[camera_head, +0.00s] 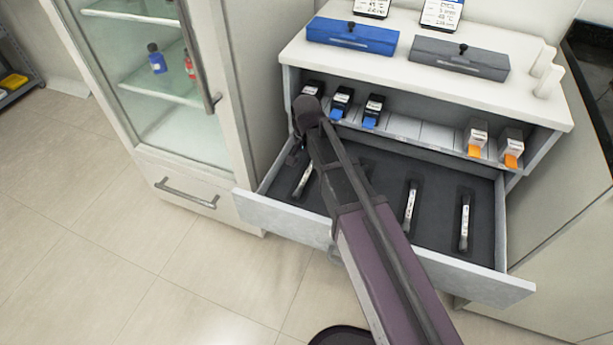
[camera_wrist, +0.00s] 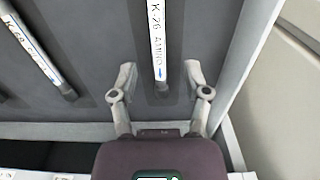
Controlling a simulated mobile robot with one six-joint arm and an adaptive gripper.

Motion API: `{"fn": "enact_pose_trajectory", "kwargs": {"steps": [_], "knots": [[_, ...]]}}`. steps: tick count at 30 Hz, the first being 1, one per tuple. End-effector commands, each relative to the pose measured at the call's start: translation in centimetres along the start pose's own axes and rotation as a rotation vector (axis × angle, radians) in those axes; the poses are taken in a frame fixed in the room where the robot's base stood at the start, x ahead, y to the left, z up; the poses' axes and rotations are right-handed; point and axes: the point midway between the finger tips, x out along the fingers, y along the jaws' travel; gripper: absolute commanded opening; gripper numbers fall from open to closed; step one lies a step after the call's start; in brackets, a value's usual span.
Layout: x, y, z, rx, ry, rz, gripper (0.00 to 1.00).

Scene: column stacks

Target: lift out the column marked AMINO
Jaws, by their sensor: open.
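The column marked AMINO (camera_wrist: 157,42) is a thin white rod with a dark end cap, lying in the dark open drawer. Its label reads K-26 AMINO, with a small blue arrow near the end. In the head view the leftmost column (camera_head: 303,181) in the drawer matches it, but its label cannot be read there. My gripper (camera_wrist: 160,72) is open, with one finger on each side of the column's near end in the wrist view and a gap on both sides. In the head view my gripper (camera_head: 297,154) is partly hidden by my arm, over the drawer's left part.
Another labelled column (camera_wrist: 38,57) lies to the left in the wrist view. Two more columns (camera_head: 410,206) (camera_head: 464,222) lie further right in the drawer (camera_head: 437,224). A drawer side wall (camera_wrist: 232,72) runs close beside my gripper. Above is a shelf with blue- and orange-tipped boxes.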

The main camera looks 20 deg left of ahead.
Motion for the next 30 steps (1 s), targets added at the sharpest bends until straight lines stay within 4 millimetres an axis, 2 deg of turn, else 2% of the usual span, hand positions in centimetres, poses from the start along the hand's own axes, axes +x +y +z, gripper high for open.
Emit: {"fn": "enact_pose_trajectory", "kwargs": {"steps": [14, 30], "knots": [[0.3, 0.0, 0.0, 0.000, 0.000, 0.000, 0.61], [3.9, 0.2, -0.4, 0.000, 0.000, 0.000, 0.61]]}}
